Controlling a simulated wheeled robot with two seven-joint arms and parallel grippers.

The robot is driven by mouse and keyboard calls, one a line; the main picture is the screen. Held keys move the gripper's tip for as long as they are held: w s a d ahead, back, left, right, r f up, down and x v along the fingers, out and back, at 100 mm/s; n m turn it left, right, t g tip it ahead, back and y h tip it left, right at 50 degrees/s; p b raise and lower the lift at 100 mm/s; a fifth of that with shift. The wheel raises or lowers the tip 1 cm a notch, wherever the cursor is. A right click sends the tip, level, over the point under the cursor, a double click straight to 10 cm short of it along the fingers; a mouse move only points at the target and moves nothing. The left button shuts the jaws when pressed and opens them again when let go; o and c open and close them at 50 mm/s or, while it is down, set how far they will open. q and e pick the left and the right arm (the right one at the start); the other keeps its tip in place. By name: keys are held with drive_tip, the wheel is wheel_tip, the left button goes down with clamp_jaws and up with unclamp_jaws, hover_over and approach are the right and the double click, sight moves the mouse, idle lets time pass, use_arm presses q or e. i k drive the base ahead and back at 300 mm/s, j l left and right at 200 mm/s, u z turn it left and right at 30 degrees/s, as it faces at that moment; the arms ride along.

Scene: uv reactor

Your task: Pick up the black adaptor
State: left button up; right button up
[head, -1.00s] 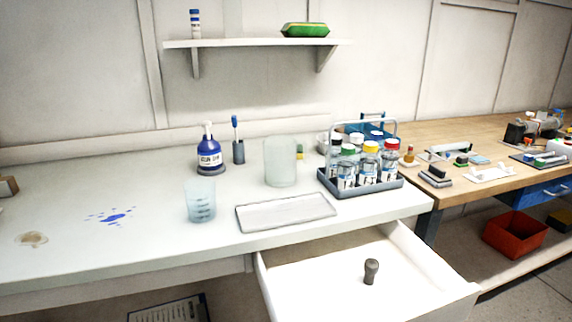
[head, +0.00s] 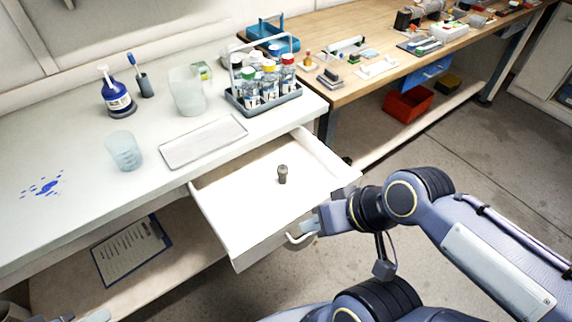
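The black adaptor (head: 282,175) is a small dark grey piece standing upright in the open white drawer (head: 235,205), with bare drawer floor around it. My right gripper (head: 310,226) is at the drawer's front, beside its curved handle (head: 299,241), lower and to the right of the adaptor and apart from it. Its fingers are small and partly hidden, so I cannot tell whether they are open or touch the handle. A bit of what looks like my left gripper (head: 84,318) shows at the bottom left edge, mostly cut off.
On the white bench above the drawer are a grey tray (head: 203,142), a clear beaker (head: 124,151), a larger beaker (head: 187,91), a blue bottle (head: 116,97) and a rack of bottles (head: 262,98). A clipboard (head: 131,250) lies on the lower shelf. The drawer's walls surround the adaptor.

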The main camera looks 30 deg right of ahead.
sight(282, 170)
drive_tip(key=l+z, duration=0.2)
drive_tip(key=z, duration=0.15)
drive_tip(key=k+l+z, duration=0.1)
drive_tip(key=l+z, duration=0.25)
drive_tip(key=u, duration=0.4)
drive_tip(key=i+l+u, duration=0.1)
drive_tip(key=u, duration=0.25)
drive_tip(key=l+u, duration=0.15)
drive_tip(key=u, duration=0.25)
drive_tip(key=i+l+u, duration=0.1)
drive_tip(key=u, duration=0.3)
drive_tip(key=l, duration=0.85)
